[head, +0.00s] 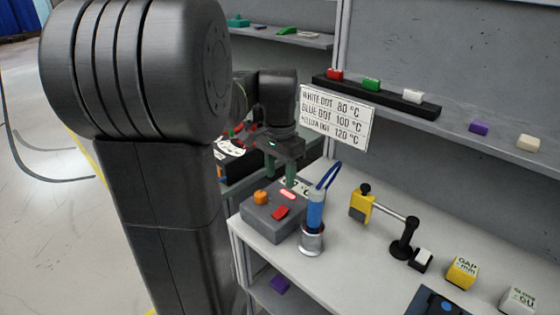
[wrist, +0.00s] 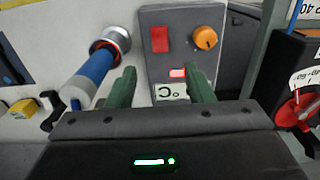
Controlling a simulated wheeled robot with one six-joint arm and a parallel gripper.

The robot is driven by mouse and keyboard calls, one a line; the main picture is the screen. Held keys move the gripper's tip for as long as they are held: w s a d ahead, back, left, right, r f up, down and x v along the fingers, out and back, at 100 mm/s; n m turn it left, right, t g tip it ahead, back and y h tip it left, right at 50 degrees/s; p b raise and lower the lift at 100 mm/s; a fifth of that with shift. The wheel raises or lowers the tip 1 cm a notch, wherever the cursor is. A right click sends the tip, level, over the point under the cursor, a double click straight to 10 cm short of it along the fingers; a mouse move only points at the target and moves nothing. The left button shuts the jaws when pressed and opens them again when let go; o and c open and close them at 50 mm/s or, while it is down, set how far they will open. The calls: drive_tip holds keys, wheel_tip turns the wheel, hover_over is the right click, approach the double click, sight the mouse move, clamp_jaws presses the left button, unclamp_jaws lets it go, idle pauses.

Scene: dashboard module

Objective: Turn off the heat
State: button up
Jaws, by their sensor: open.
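A grey control box (head: 258,222) stands on the white bench, with a red switch (head: 281,212), an orange knob (head: 261,197) and a small lit red display or lamp (head: 287,194). In the wrist view the red switch (wrist: 160,39) is left of the orange knob (wrist: 205,38), with the lit red display (wrist: 178,73) and a "°C" label (wrist: 171,91) nearer me. My gripper (wrist: 163,72) is open and empty; its green fingers lie over the near part of the box, short of the switch. In the head view my gripper (head: 281,168) is above the box's back side.
A blue-handled tool (head: 316,210) stands in a metal holder (head: 311,241) beside the box. A yellow-and-black stand (head: 361,204) is to its right. A temperature sign (head: 337,117) hangs behind. A dial with a red knob (wrist: 295,112) is at right in the wrist view.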

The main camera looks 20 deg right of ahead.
sight(280, 212)
drive_tip(key=shift+r, duration=1.7)
wheel_tip(280, 212, down, 14)
drive_tip(key=shift+r, duration=0.15)
drive_tip(key=shift+d+y+p, duration=0.15)
drive_tip(key=shift+y+p, duration=0.15)
drive_tip(key=shift+p, duration=0.05)
drive_tip(key=shift+f+b, duration=0.2)
drive_tip(key=shift+b, duration=0.2)
